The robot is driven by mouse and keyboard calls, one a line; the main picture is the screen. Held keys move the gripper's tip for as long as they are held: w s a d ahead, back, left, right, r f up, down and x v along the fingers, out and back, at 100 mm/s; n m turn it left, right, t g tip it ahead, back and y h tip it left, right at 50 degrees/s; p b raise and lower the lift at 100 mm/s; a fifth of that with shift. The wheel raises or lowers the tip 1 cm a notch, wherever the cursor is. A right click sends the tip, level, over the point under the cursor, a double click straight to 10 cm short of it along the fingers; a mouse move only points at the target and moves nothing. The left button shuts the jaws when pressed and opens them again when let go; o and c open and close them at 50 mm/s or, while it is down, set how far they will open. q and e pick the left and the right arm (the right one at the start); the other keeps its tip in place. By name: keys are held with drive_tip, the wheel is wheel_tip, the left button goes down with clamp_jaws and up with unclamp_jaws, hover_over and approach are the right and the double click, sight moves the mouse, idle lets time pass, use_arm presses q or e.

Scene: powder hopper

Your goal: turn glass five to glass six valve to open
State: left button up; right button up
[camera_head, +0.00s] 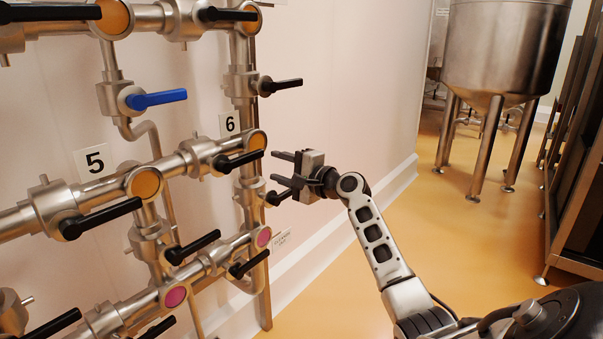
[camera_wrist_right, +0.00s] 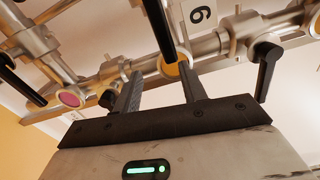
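The glass five to glass six valve has a steel body (camera_head: 195,156) on the pipe between the orange sight glasses marked 5 (camera_head: 146,183) and 6 (camera_head: 256,140). Its black handle (camera_head: 238,162) points right, roughly along the pipe, with its end close to glass six. My right gripper (camera_head: 273,167) is open and empty, just right of the handle's end, fingers pointing left at the pipes. In the right wrist view the fingers (camera_wrist_right: 160,68) are apart; glass six (camera_wrist_right: 179,68) and what looks like the handle (camera_wrist_right: 158,28) lie beyond them. My left gripper is not in view.
Other black handles crowd around, one above (camera_head: 281,86) and one below (camera_head: 250,264); a blue handle (camera_head: 157,99) is at upper left. Pink glasses (camera_head: 262,237) sit on the lower pipe. A steel tank (camera_head: 503,50) stands at the back. Floor between is clear.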

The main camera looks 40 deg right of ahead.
drive_tip(key=s, duration=0.6)
drive_tip(key=shift+s+d, duration=0.3)
drive_tip(key=shift+d, duration=0.1)
drive_tip(key=shift+r, duration=0.1)
